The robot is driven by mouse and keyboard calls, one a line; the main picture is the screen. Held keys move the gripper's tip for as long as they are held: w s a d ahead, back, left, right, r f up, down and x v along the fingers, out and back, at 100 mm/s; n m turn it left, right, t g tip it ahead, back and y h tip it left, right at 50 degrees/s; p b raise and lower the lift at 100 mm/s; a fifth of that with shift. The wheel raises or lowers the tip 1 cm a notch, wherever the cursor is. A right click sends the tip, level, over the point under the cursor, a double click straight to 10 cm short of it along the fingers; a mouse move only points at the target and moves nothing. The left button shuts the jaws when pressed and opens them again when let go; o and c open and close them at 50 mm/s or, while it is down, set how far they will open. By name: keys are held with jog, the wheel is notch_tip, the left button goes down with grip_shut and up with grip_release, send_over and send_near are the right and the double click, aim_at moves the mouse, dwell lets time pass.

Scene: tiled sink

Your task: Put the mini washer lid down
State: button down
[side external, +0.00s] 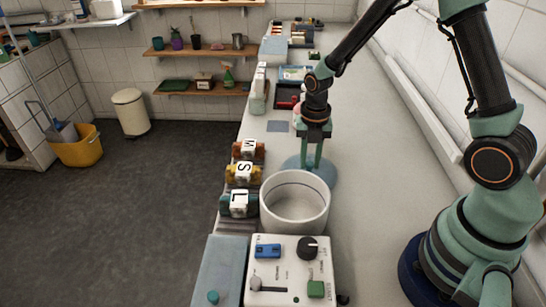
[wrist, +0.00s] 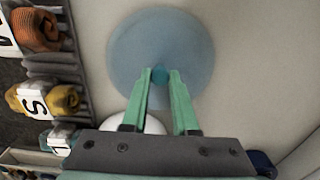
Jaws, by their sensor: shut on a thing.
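The mini washer has a round white tub (side external: 290,222) and a white control panel (side external: 275,286) in front of it, in the side external view. The tub is open at the top and looks empty. The lid (side external: 327,176) is a flat translucent blue disc with a small knob, just behind the tub. In the wrist view the lid (wrist: 190,40) lies flat beneath my fingertips. My gripper (side external: 312,163) points down and is shut on the lid's blue knob (wrist: 159,75). I cannot tell whether the lid touches the counter.
Rolled cloths marked M (side external: 249,149), S (side external: 243,173) and L (side external: 239,204) line the left edge of the counter (side external: 365,200). Bottles and trays stand farther back. The counter right of the tub is clear.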

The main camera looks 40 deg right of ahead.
jog(key=shift+f, duration=0.1)
jog(key=c, duration=0.7)
grip_release()
notch_tip(320, 180, up, 12)
notch_tip(320, 180, up, 7)
jog(key=m+t, duration=0.3)
jog(key=m, duration=0.9)
send_over(310, 164)
jog(key=s+a, duration=0.1)
jog(key=s, duration=0.3)
jog(key=s+r+m+t, duration=0.1)
jog(key=s+m, duration=0.1)
jog(key=m, duration=0.3)
jog(key=s+r+m, duration=0.1)
jog(key=m, duration=0.4)
jog(key=s+a+r+m+t, duration=0.1)
jog(key=s+r+m, duration=0.1)
jog(key=m, duration=0.3)
jog(key=shift+s+a+t, duration=0.1)
jog(key=shift+s+t, duration=0.2)
jog(key=shift+s, duration=0.05)
